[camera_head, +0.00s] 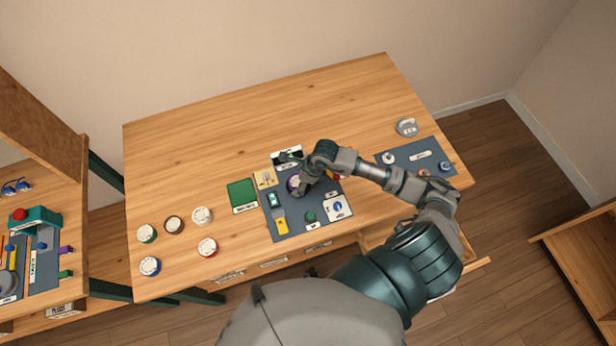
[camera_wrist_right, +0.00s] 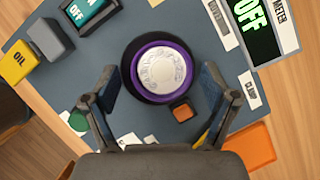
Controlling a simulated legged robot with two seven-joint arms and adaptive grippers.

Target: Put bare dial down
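A round dial with a silver embossed face, a purple ring and a black outer rim (camera_wrist_right: 160,70) sits on the grey work mat (camera_wrist_right: 215,72). It also shows partly in the head view (camera_head: 293,184), with my gripper over its right side. My right gripper (camera_wrist_right: 158,100) is open, its two fingers spread to the left and right of the dial with gaps on both sides. In the head view the right gripper (camera_head: 303,184) hangs over the upper part of the mat (camera_head: 290,230). I cannot tell which part is the bare dial. My left gripper is not in view.
A second mat (camera_head: 425,150) lies right. The table's back is clear.

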